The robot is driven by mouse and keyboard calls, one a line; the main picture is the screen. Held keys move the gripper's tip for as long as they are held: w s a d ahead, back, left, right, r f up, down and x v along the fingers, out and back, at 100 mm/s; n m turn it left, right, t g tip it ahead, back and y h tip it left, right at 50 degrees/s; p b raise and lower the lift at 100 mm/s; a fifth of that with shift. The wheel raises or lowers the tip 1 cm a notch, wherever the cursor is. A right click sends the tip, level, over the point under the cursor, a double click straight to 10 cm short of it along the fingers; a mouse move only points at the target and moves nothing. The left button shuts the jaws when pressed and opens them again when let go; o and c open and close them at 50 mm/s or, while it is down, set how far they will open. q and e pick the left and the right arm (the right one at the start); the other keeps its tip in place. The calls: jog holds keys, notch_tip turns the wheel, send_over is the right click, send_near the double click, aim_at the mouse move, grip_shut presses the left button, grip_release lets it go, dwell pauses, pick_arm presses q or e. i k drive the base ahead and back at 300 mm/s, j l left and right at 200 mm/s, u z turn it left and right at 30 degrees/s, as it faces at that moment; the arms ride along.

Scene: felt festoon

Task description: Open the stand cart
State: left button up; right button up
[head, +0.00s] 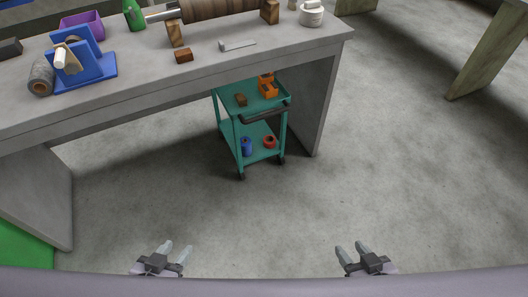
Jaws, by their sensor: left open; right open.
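The stand cart (241,133) is a small teal two-shelf cart with dark wheels and a black handle bar (266,116) on its near upper side. It stands on the floor, partly under the right end of the grey workbench, whose top hides its back part. Its top shelf holds an orange tool and a small brown block; its lower shelf holds a blue item and a red ring-shaped item. My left gripper (175,250) and my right gripper (351,250) are at the bottom edge, both open and empty, well apart from the cart.
The grey workbench (160,95) spans the upper left, carrying a blue stand, a grey roll, a purple bin, a green bottle and a wooden roller. Its right leg panel (318,110) stands beside the cart. Concrete floor in front and right is clear. A table leg (487,55) stands upper right.

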aim_at(248, 120)
jog(key=i+l+z, duration=0.15)
jog(key=i, duration=0.5)
jog(key=i+z, duration=0.15)
jog(key=i, duration=0.5)
